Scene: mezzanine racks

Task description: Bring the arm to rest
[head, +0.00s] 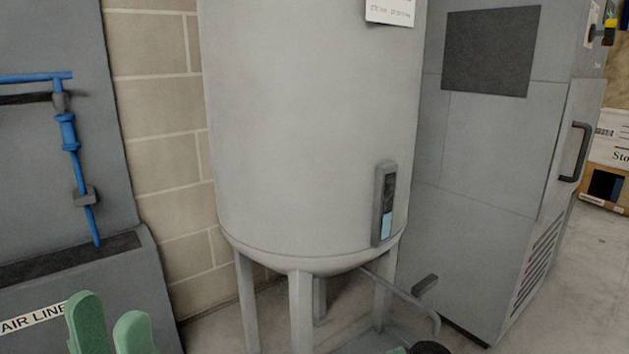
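My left gripper (110,322) shows at the bottom left of the head view. Only its two green fingers are in the picture, cut off by the lower edge. The fingers stand apart at their tips, with nothing visible between them. They appear in front of the grey unit with the AIR LINE label (33,320). The rest of my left arm is out of view.
A grey tank (310,130) on legs stands in the middle, with a gauge (384,203) and a low outlet pipe (405,298). A grey cabinet (490,160) stands to its right. Blue pipework (68,132) hangs at left. Open floor (590,270) shows at the far right.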

